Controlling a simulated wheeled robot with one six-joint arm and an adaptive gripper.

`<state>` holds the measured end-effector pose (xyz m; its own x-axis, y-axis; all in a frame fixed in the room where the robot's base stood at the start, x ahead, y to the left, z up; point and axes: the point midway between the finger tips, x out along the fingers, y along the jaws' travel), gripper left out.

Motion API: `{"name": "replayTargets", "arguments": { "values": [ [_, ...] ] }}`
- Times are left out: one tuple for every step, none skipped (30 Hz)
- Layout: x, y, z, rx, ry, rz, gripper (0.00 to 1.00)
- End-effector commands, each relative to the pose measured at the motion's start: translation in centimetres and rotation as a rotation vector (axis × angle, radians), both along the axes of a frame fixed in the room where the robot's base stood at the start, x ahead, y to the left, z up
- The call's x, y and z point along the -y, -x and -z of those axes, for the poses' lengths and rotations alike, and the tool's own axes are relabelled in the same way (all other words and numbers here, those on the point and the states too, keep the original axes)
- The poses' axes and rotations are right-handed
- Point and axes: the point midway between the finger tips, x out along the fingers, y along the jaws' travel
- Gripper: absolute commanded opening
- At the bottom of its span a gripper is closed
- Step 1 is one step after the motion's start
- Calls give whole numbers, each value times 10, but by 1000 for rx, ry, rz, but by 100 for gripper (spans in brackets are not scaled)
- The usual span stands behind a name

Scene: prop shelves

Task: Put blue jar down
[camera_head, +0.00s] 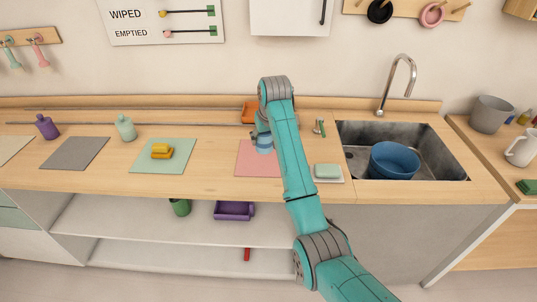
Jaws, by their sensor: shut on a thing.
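A blue jar (264,148) is at my gripper (262,138), over the back right part of a pink mat (258,168) on the wooden counter. My gripper is shut on the jar from above. My arm covers the right side of the mat and part of the gripper. I cannot tell whether the jar's base touches the mat.
An orange container (249,112) stands behind the gripper. A sponge (327,171) lies right of my arm, near the sink (358,134) with a blue bowl (394,160).

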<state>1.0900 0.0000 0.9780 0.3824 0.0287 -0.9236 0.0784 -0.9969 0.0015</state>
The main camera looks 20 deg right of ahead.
Motion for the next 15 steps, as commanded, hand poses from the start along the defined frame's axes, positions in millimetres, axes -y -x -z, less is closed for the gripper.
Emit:
{"name": "replayTargets", "arguments": {
  "values": [
    [0,0,8,0,0,0,2],
    [0,0,12,0,0,0,2],
    [0,0,15,0,0,0,2],
    [0,0,17,1,0,0,2],
    [0,0,19,1,0,0,2],
    [0,0,21,2,0,0,2],
    [0,0,23,1,0,0,2],
    [0,0,25,1,0,0,2],
    [0,0,29,0,0,0,2],
    [0,0,32,-1,0,0,2],
    [0,0,36,-2,0,0,2],
    [0,0,41,-1,0,0,2],
    [0,0,45,-1,0,0,2],
    [0,0,49,-1,0,0,2],
    [0,0,54,0,0,0,2]
  ]
}}
